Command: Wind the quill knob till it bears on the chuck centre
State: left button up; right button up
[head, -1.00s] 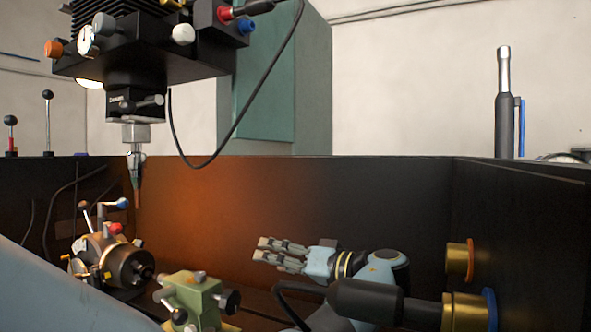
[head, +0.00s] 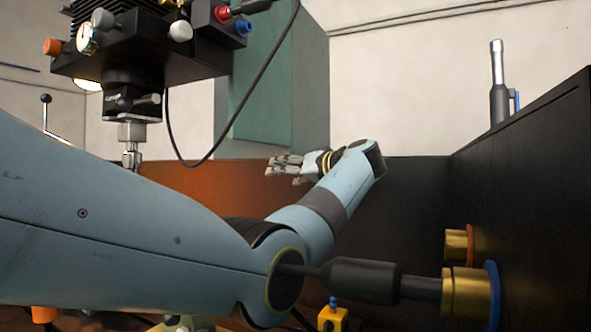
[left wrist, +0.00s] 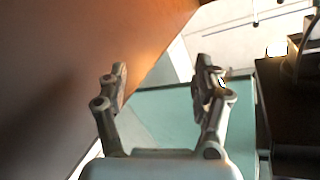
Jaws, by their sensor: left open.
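My left gripper (head: 287,168) is up near the far wall's top edge in the head view, at the end of my pale blue arm. In the left wrist view its two fingers (left wrist: 165,85) stand apart with nothing between them. The chuck and the quill knob are hidden behind my left arm in the head view. Only a sliver of the green tailstock body (head: 182,323) shows at the bottom edge. Neither the chuck nor the knob can be made out in the left wrist view. My right gripper is not in view.
The machine head (head: 150,45) with its spindle (head: 131,140) hangs at upper left. A teal column (head: 268,95) stands behind the dark wall (head: 420,190). Brass fittings (head: 466,297) stick out at right. A yellow block (head: 332,319) with a blue knob is at bottom centre.

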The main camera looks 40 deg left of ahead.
pick_arm(q)
jog(key=shift+w+a+r+t, duration=0.15)
jog(key=shift+w+r, duration=0.15)
jog(key=shift+r, duration=0.3)
jog(key=shift+w+r+t, duration=0.15)
jog(key=shift+w+r, duration=0.15)
jog(key=shift+r, duration=0.25)
